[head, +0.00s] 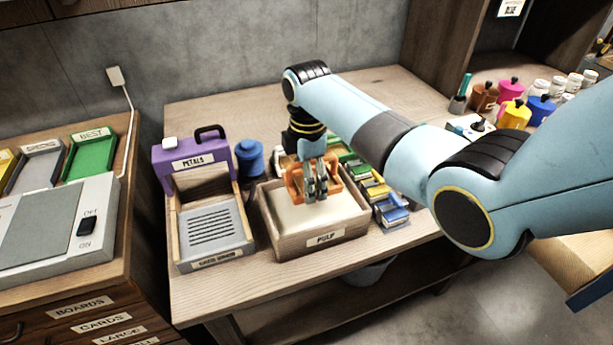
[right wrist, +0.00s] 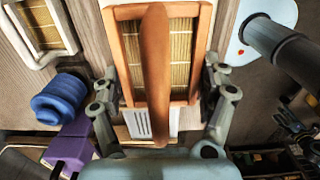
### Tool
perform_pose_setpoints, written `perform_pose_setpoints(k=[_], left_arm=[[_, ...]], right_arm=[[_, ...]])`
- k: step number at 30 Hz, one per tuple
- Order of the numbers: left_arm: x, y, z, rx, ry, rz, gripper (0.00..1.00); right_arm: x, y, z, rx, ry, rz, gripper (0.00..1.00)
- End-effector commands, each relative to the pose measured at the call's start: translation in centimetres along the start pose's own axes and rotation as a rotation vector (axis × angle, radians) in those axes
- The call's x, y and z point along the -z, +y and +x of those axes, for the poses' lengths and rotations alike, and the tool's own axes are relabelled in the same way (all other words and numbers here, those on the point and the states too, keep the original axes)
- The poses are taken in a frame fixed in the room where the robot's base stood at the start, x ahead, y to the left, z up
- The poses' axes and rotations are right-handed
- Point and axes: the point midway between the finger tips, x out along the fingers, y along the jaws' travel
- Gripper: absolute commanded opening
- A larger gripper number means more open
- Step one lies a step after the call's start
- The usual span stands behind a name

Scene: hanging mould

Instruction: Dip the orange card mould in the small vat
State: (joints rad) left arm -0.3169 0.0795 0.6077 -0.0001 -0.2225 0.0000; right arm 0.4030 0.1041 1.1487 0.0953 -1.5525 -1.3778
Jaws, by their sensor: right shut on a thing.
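The orange card mould (right wrist: 192,50) has an orange frame, a slatted tan screen and a thick bar across its middle. My right gripper (head: 317,192) is shut on the orange mould, with its fingers on either side in the right wrist view (right wrist: 160,100). In the head view the mould (head: 293,186) is over the wooden vat (head: 318,239) labelled PULP, which holds a pale, flat-looking surface. The gripper hides part of the mould, and I cannot tell whether it touches the pulp.
A purple PETALS box (head: 190,153) and slatted grey tray (head: 212,229) stand left of the vat. The front table strip is clear. A pale-framed screen (right wrist: 42,25) shows in the wrist view.

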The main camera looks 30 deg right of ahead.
Motion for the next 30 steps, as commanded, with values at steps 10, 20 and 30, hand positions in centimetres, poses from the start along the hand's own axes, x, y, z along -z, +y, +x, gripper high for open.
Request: perform_pose_setpoints(k=[10,20,30], left_arm=[[3.3,0.2,3.2,0.001,0.052,-0.002,0.4],[1.7,0.4,5.3,0.0,0.03,-0.001,0.4],[1.2,0.5,7.3,0.0,0.024,-0.001,0.4]], right_arm=[[0.0,0.0,3.4,0.001,0.0,0.0,0.45],[0.0,0.0,6.6,0.002,0.0,0.0,0.45],[0.0,0.0,9.6,0.0,0.0,0.0,0.45]])
